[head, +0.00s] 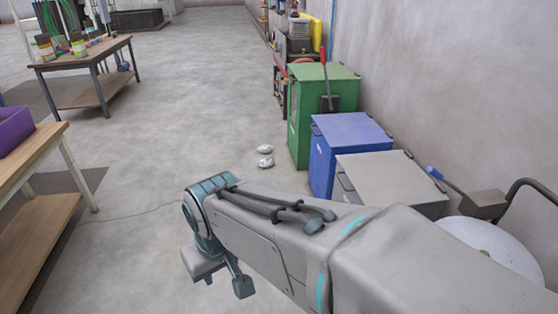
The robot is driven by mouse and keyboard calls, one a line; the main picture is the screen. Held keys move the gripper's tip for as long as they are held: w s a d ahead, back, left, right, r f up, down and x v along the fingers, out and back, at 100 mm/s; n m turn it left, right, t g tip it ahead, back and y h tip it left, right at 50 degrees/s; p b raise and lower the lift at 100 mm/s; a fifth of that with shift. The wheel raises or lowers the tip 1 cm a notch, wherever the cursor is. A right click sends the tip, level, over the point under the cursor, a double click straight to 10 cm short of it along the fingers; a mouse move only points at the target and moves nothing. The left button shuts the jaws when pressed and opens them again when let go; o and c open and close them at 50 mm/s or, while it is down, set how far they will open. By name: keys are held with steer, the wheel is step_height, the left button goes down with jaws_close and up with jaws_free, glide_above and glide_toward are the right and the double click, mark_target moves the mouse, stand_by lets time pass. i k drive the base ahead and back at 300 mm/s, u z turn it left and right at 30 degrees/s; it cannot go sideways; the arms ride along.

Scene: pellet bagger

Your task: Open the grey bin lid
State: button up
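The grey bin (388,178) stands at the right against the wall, last in a row of bins. Its flat light-grey lid (375,172) looks closed. Small dark fittings show at the lid's edges. My arm crosses in front and hides most of the bin's front and lower part. My gripper (221,277) hangs at the arm's far left end, over bare floor, well left of the bin and apart from it. Only part of it shows, and its finger opening is unclear. I see nothing held in it.
A blue bin (345,140) and a green bin (325,90) stand beyond the grey one. A dustpan-like tool (475,202) and a white round object (495,243) are at right. Two pale lumps (265,163) lie on the floor. A wooden table (45,165) stands left.

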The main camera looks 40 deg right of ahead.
mark_target(381, 179)
steer(key=z, duration=0.3)
steer(key=i, duration=0.8)
steer(key=z, duration=1)
steer(key=i, duration=0.35)
steer(key=z, duration=0.3)
